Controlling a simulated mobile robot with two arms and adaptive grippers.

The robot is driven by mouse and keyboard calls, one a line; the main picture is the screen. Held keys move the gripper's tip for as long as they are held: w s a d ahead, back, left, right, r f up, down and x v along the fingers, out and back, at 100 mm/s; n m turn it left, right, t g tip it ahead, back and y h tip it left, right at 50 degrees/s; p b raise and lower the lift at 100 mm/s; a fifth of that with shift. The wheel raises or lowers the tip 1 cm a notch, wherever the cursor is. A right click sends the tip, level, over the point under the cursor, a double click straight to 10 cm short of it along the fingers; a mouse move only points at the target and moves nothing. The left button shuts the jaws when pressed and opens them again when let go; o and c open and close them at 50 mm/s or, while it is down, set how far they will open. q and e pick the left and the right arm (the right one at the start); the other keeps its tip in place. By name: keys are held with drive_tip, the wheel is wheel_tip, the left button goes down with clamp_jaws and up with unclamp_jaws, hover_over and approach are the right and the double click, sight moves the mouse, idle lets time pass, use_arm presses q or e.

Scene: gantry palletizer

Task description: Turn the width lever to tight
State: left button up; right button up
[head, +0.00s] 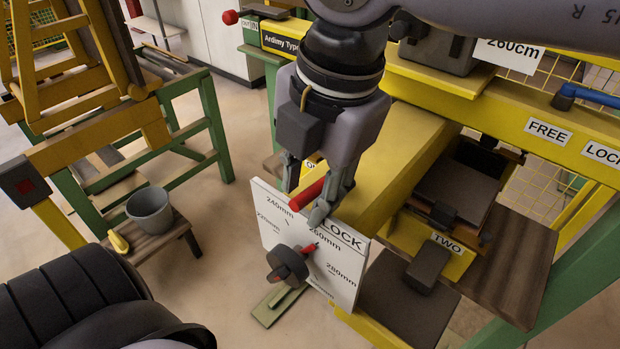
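A white plate (270,215) in the middle carries the labels 240mm, 260mm, 280mm and LOCK, with another partly unclear. A dark round knob with a red pointer (288,264) sits low on the plate. A red handle (307,193) shows at the plate's top edge. My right gripper (308,190) points down over this edge, its fingers apart on either side of the red handle. I cannot tell whether they touch it. The gripper covers part of the plate's top. No label reading tight is visible, and I cannot tell which lever is the width lever. My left gripper is out of view.
A yellow beam (400,165) runs behind the plate. To the right are FREE and LOCK labels (548,131), a blue-handled lever (590,95) and a dark block by the TWO label (428,266). A grey bucket (150,210) stands on a low stool at left. Floor between is clear.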

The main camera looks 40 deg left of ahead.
clamp_jaws()
idle(0.3)
idle(0.6)
